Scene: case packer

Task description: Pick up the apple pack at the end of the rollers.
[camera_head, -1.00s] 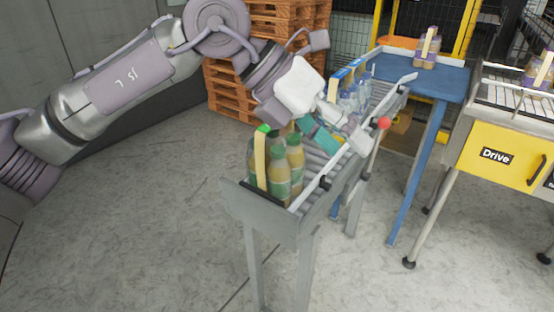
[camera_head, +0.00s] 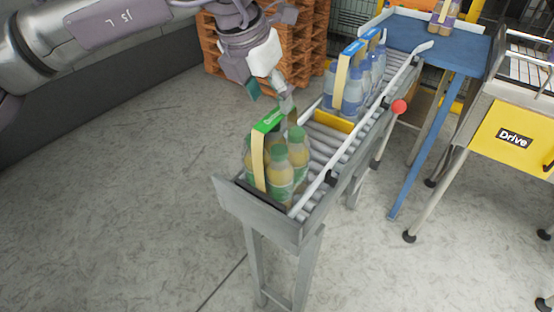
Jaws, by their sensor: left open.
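The apple pack (camera_head: 279,170) stands upright at the near end of the rollers (camera_head: 324,142), against the end plate. It is several green-capped bottles of yellowish drink with a green-topped cardboard handle. My left gripper (camera_head: 270,92) is above and behind the pack, just off the left side of the rollers. It is open and holds nothing; one finger is partly hidden, and I cannot tell its exact gap to the pack's far bottles. My right gripper is not in view.
Blue-labelled water packs (camera_head: 352,85) stand farther up the rollers. A side rail with a red knob (camera_head: 399,107) runs along the right. A blue table (camera_head: 425,42) and a yellow Drive cart (camera_head: 512,135) stand right. Wooden pallets (camera_head: 300,50) are behind. The floor at left is clear.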

